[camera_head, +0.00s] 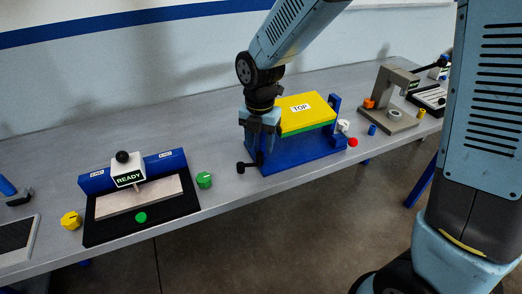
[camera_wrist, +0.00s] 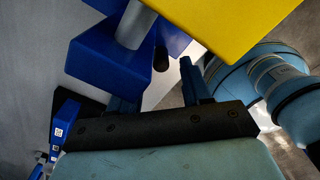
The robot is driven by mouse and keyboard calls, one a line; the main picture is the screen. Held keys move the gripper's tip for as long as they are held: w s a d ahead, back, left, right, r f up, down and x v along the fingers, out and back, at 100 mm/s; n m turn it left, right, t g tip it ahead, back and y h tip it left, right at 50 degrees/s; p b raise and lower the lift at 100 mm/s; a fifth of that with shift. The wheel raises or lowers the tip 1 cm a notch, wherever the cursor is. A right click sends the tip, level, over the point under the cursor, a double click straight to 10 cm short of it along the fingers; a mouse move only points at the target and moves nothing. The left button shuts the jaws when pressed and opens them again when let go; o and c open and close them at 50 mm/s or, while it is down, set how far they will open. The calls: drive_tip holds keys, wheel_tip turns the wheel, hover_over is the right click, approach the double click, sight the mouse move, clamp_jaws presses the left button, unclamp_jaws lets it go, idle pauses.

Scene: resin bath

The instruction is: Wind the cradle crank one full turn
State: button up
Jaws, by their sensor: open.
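The blue cradle (camera_head: 300,152) stands on the grey bench and bears a block with a yellow top marked TOP (camera_head: 302,112) and a green lower layer. The black crank (camera_head: 246,167) sticks out at the cradle's left end, low near the bench. My gripper (camera_head: 260,146) is open and points down beside that end, just above the crank. In the wrist view my gripper (camera_wrist: 157,82) has its fingers apart. A dark rounded piece (camera_wrist: 161,60), possibly the crank handle, shows beyond the gap between them. I cannot tell whether a finger touches it.
A black tray (camera_head: 100,232) with a pale slab and a READY box (camera_head: 127,170) stands to the left. A green knob (camera_head: 204,180) lies between it and the cradle. A red knob (camera_head: 352,142) and a grey stand (camera_head: 388,121) are to the right.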

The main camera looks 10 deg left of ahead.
sight(260, 152)
drive_tip(key=shift+f, duration=1.7)
drive_tip(key=shift+c, duration=0.2)
